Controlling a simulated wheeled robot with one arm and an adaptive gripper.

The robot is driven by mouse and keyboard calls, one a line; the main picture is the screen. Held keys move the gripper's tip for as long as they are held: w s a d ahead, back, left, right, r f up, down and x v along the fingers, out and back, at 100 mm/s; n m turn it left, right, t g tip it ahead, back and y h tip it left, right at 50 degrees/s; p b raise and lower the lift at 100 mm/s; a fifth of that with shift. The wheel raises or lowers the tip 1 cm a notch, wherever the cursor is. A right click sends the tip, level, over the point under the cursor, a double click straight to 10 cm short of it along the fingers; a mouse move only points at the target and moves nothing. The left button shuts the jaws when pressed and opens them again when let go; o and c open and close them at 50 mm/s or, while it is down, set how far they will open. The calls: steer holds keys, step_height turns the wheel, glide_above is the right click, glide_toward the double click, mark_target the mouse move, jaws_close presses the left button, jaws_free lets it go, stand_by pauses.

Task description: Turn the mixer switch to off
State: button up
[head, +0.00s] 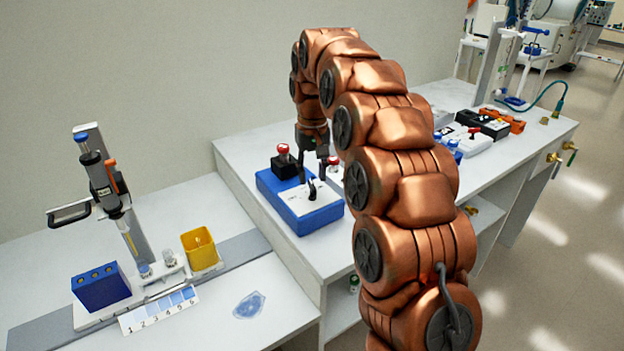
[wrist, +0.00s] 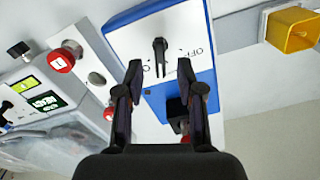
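The mixer (head: 296,222) is a blue box with a white top panel on the bench, in the middle of the head view. Its switch, a black knob (head: 312,191), stands up from the panel. In the wrist view the knob (wrist: 160,52) points roughly up and down the picture, with the OFF lettering (wrist: 196,46) to its right; a mark at its lower left is partly hidden. My gripper (wrist: 159,70) is open, its two fingers apart, with the knob showing between and just beyond the tips. I see no clear contact. My gripper (head: 316,172) is above the panel in the head view.
A red-capped black block (head: 284,163) sits at the back of the blue box. A red button (wrist: 62,60) and a lit display unit (wrist: 40,95) are to the left in the wrist view. A yellow cup (head: 201,250) and a pipette stand (head: 108,185) are on the lower left bench.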

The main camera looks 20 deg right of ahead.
mark_target(312, 185)
step_height(312, 185, up, 4)
steer(key=shift+r, duration=0.45)
steer(key=shift+s, duration=0.1)
